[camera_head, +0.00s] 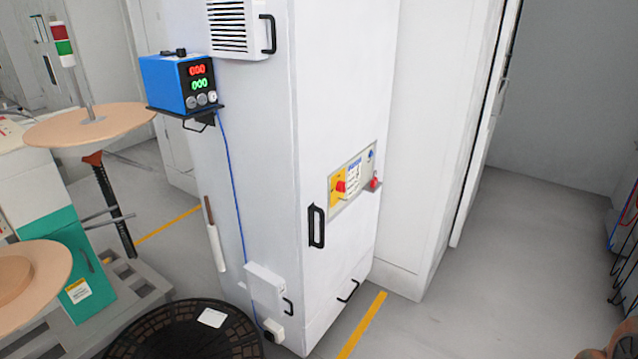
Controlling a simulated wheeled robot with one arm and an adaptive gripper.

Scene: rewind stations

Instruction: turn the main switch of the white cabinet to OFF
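The white cabinet (265,160) stands upright in the middle of the head view. On its right-hand face is a grey panel (351,180) with a yellow plate and a red main switch (341,187). The switch is small, and I cannot read which position it points to. A blue knob or lamp (371,154) sits at the panel's upper right, and a red item (375,183) is at its right edge. A black handle (316,226) is below and left of the panel. My gripper is not in view.
A blue power supply (182,82) with lit digits sits on a bracket on the cabinet's left face. A round black slatted thing (180,335) is on the floor at front left. Wooden discs (89,124) stand at left.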

